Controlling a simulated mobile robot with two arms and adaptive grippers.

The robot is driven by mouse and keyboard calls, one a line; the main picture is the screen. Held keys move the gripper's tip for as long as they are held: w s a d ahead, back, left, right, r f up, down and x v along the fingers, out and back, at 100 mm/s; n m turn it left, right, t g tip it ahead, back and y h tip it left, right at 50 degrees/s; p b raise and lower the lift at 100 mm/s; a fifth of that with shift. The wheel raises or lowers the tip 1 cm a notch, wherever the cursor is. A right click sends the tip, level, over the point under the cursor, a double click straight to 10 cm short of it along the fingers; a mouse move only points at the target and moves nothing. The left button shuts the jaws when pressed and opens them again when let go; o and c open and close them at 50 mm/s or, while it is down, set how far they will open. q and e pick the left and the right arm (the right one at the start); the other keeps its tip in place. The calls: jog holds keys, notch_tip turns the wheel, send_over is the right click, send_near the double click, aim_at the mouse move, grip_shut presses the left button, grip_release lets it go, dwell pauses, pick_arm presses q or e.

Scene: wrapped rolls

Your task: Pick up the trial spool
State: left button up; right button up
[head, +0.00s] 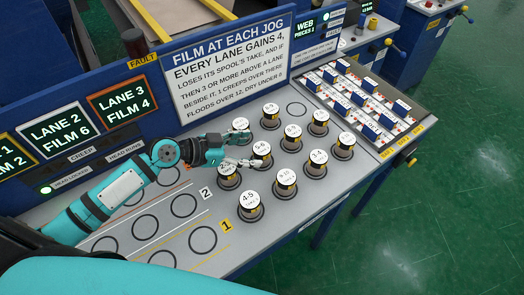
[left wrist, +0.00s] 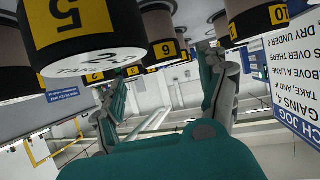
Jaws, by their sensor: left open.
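Several upright wrapped spools with white number tops and yellow side labels stand on the grey bench, including a spool marked 4-5 (head: 250,200), one marked 5-6 (head: 262,149) and one at the back left (head: 240,125). I cannot tell which is the trial spool. My left gripper (head: 247,163) is open among the left-hand spools, just above a spool (head: 228,179) whose top it partly hides. In the upside-down left wrist view, a spool with a yellow 5 (left wrist: 75,25) is large at upper left, and no spool shows clearly gripped. My right gripper is not in view.
A blue-edged sign (head: 230,70) stands behind the spools. Empty ring marks (head: 203,240) lie at the front left, and one empty ring (head: 297,109) is at the back. A card rack (head: 365,100) stands to the right. Green floor lies beyond the bench edge.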

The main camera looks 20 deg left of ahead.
aim_at(260, 148)
pick_arm(q)
jog(key=shift+w+d+p, duration=0.25)
jog(key=shift+w+p, duration=0.05)
jog(key=p+x, duration=0.1)
jog(key=x, duration=0.2)
jog(key=shift+w+d+f+p, duration=0.1)
jog(key=shift+w+f+p, duration=0.2)
jog(key=shift+p, duration=0.1)
jog(key=shift+w+d+f, duration=0.2)
jog(key=shift+d+f, duration=0.1)
jog(key=shift+a, duration=0.1)
jog(key=shift+c, duration=1.2)
jog(key=c, duration=1.1)
